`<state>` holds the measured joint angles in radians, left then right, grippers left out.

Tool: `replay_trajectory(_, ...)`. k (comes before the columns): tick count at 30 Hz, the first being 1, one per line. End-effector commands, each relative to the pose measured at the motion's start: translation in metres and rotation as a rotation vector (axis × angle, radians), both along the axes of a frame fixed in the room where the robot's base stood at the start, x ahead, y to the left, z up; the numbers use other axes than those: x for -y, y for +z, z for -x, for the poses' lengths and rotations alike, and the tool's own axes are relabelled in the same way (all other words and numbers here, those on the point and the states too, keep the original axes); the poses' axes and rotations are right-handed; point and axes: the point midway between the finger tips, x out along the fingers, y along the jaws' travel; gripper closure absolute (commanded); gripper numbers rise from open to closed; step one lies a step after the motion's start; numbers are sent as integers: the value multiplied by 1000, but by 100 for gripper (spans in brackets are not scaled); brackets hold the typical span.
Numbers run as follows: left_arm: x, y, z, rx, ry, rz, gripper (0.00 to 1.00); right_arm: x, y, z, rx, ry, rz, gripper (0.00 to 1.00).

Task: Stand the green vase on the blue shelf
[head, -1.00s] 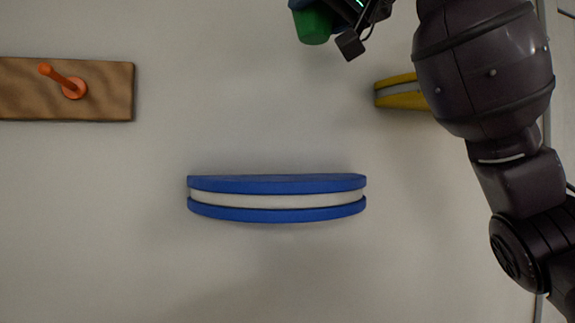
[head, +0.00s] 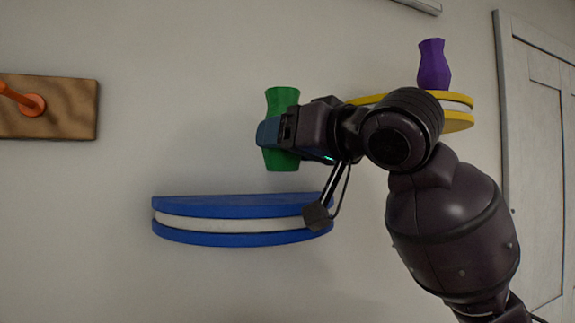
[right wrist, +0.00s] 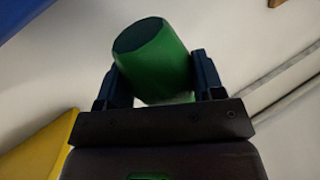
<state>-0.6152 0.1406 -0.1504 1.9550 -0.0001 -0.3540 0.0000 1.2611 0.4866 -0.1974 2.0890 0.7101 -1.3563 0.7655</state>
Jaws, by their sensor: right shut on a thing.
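The green vase (head: 281,100) is upright in the head view, above the right part of the blue shelf (head: 225,207). My right gripper (head: 270,133) is shut around the vase's middle, with its arm coming in from the right. The vase's base shows just above the shelf's top in the picture; I cannot tell the exact gap. In the right wrist view the vase (right wrist: 155,60) sits between the two fingers (right wrist: 157,82), and a blue surface shows at the upper left. The blue shelf's top is bare. My left gripper is not in view.
A yellow shelf (head: 458,121) at the right holds a purple vase (head: 433,66), behind my right arm. A wooden board with an orange peg (head: 30,104) is on the wall at the left. A pale door (head: 540,150) is at the far right.

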Motion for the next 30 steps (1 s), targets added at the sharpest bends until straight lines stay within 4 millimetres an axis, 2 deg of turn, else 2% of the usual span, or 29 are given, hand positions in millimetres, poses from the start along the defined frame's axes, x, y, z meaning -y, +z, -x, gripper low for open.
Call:
replay_trajectory(9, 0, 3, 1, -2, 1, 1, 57, 0, -34, 0, -2, -1, 1, 62)
replay_trajectory(22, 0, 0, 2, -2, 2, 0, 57, 0, -40, 0, 0, 0, 0, 62)
replay_trajectory(23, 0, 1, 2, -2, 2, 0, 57, 0, -40, 0, 0, 0, 0, 35)
replay_trajectory(27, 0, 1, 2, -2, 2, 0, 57, 0, -39, 0, 0, 0, 0, 14)
replay_trajectory(30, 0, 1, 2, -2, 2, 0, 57, 0, -39, 0, 0, 0, 0, 13)
